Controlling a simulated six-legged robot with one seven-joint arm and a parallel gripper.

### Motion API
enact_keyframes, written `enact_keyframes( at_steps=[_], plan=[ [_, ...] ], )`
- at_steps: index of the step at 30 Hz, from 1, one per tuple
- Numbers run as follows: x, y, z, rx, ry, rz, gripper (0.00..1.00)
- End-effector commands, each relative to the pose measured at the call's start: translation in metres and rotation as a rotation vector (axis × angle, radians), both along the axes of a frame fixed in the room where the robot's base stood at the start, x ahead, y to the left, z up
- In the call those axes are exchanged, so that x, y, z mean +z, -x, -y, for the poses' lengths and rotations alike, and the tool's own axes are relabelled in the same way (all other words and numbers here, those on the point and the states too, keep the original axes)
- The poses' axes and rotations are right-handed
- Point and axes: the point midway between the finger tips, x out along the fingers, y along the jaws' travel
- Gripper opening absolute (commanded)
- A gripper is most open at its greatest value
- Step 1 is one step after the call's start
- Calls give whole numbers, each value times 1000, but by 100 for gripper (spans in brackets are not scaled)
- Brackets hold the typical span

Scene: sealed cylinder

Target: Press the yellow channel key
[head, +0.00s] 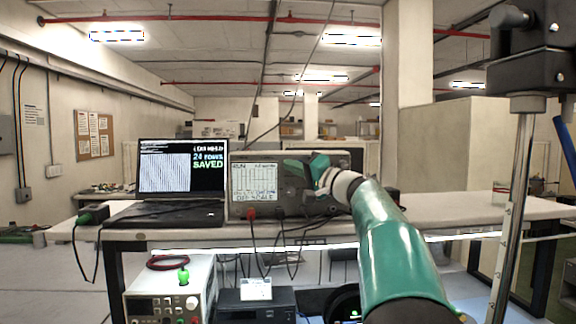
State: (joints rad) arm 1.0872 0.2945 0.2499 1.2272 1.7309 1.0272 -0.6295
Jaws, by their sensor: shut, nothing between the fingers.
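The oscilloscope (236,211) stands on the bench, its screen lit with a grid and text that includes "OFF SCALE". Its control panel is to the right of the screen, largely behind my gripper and wrist. I cannot make out the yellow channel key; it is too small or hidden there. My green and white arm reaches forward from the lower right. My gripper (309,174) is at the right part of the oscilloscope's front, small and partly hidden by my wrist. It looks shut and empty. I cannot tell whether it touches the panel.
An open laptop (180,168) showing "SAVED" stands left of the oscilloscope on the bench (460,207). Red and black leads hang from the oscilloscope's front. Below are a bench instrument (170,290) and a black box (255,308) with a white card. The bench to the right is mostly clear.

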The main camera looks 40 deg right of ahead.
Motion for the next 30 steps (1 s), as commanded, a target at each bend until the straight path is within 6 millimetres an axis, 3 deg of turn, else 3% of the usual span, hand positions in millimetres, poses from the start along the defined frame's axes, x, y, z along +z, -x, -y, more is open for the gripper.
enact_keyframes(
  at_steps=[11, 30],
  plan=[
    [0, 5, -3, -1, 0, -1, 0],
    [0, 49, -33, -1, 0, -1, 0]
  ],
)
